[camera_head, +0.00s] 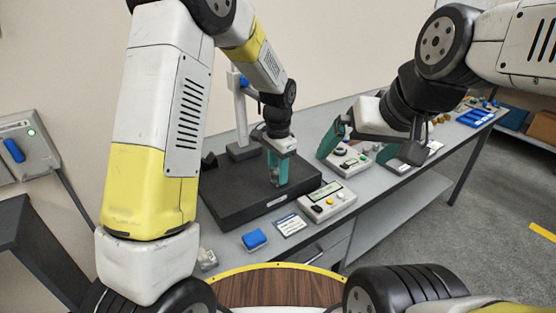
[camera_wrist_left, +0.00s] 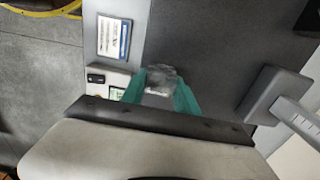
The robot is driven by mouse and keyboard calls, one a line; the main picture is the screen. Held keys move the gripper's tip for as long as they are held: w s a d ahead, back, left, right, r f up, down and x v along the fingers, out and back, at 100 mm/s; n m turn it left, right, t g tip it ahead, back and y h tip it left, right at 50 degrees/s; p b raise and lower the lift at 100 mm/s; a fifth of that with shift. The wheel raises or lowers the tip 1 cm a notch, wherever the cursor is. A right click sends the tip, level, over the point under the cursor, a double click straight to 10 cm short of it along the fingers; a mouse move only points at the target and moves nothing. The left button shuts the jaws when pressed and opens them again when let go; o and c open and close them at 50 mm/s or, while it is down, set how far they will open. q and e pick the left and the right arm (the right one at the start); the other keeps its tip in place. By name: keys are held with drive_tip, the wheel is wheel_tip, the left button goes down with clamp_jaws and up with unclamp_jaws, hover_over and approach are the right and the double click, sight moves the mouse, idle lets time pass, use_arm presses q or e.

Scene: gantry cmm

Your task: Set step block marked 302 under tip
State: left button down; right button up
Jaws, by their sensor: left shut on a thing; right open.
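My left gripper (camera_head: 278,172) has teal fingers and is over the dark surface plate (camera_head: 240,206). It is shut on a small grey block (camera_wrist_left: 160,78), which shows between the fingers in the left wrist view; its marking cannot be read. The block looks low over the plate, but I cannot tell whether it touches. A grey stand (camera_head: 241,122) with a blue part rises at the back of the plate, left of the gripper; its base also shows in the left wrist view (camera_wrist_left: 268,98). The tip is hidden. My right gripper (camera_head: 360,150) is open and empty over the bench's right part.
A box with a display (camera_head: 327,201), a card (camera_head: 290,225) and a blue item (camera_head: 255,239) lie along the bench front. A dial device (camera_head: 346,161) sits below my right gripper. A blue tray (camera_head: 477,117) is at the far right. The plate's front is clear.

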use_arm(q)
drive_tip(key=shift+f, duration=0.3)
drive_tip(key=shift+c, duration=2.2)
unclamp_jaws()
drive_tip(key=shift+r, duration=3.5)
